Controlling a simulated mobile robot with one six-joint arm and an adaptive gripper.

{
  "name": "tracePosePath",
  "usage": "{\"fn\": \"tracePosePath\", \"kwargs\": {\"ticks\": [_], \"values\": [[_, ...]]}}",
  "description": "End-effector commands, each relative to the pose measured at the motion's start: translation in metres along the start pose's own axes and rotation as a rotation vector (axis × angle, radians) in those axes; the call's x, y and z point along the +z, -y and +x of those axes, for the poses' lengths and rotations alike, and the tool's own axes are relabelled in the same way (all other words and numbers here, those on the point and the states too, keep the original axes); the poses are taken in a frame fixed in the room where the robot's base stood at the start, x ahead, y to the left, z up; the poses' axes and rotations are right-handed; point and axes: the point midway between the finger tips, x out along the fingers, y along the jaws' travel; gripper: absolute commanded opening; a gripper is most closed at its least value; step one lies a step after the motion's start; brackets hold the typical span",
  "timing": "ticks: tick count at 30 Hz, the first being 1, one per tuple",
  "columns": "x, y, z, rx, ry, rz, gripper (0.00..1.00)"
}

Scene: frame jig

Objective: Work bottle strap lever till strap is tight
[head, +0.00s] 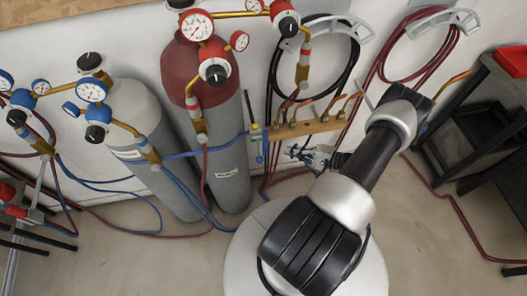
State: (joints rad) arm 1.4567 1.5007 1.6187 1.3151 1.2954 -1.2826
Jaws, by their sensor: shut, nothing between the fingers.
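A blue strap (208,147) runs across the front of the red-topped grey gas bottle (228,165) and toward the wall at its right. At the strap's right end is a small ratchet body (257,142) with a thin dark lever (248,108) standing roughly upright. My gripper (293,152) is shut and empty, a little right of the ratchet and apart from it in the picture. My arm comes in from the lower right. How tight the strap is cannot be told at this size.
A second grey bottle (145,130) with blue-rimmed gauges stands at the left. A brass manifold (310,127) is just above my gripper. Coiled hoses (345,60) hang on the wall. A dark shelf cart (487,130) stands at the right. Hoses trail on the floor.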

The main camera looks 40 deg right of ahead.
Motion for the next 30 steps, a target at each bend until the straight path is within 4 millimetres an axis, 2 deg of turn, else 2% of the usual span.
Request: {"fn": "tracePosePath", "kwargs": {"ticks": [1, 3, 8, 11, 22, 30], "values": [[-0.002, -0.013, -0.003, -0.02, -0.031, 0.014, 0.0], [-0.004, -0.024, -0.005, -0.037, -0.059, 0.022, 0.0], [-0.007, -0.03, 0.003, -0.047, -0.076, 0.025, 0.0], [-0.007, -0.03, 0.019, -0.046, -0.073, 0.026, 0.0], [-0.012, -0.027, 0.097, -0.045, -0.071, 0.025, 0.0], [0.02, -0.025, 0.085, -0.046, -0.076, 0.028, 0.0]]}}
